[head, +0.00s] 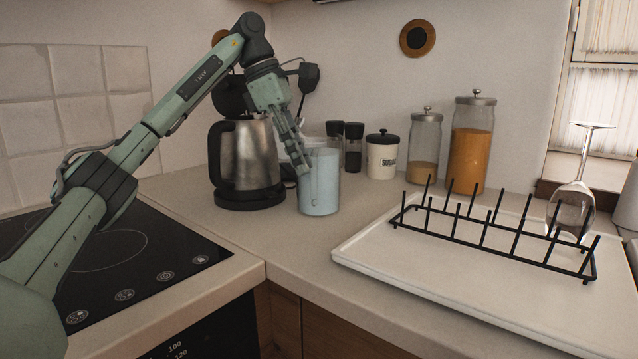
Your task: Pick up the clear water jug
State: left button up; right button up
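The clear water jug (319,186) stands upright on the counter, right of the steel kettle. It looks pale blue and see-through. My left arm comes in from the left over the hob, and my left gripper (303,160) points down at the jug's left upper edge. Its fingers overlap the rim in the picture. I cannot tell whether they touch it or how far apart they are. The jug's handle is not clearly visible. My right gripper is not in view.
A steel kettle (246,160) stands close left of the jug. Behind are dark grinders (353,150), a white sugar canister (382,160) and glass jars (471,145). A black rack (485,240) on a white tray (450,290) and an upside-down wine glass (572,200) are at right.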

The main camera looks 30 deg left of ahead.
pick_arm(q)
jog(key=x, duration=0.5)
jog(key=shift+f, duration=0.2)
grip_shut()
jog(key=shift+w+r, duration=0.1)
jog(key=shift+r, duration=0.05)
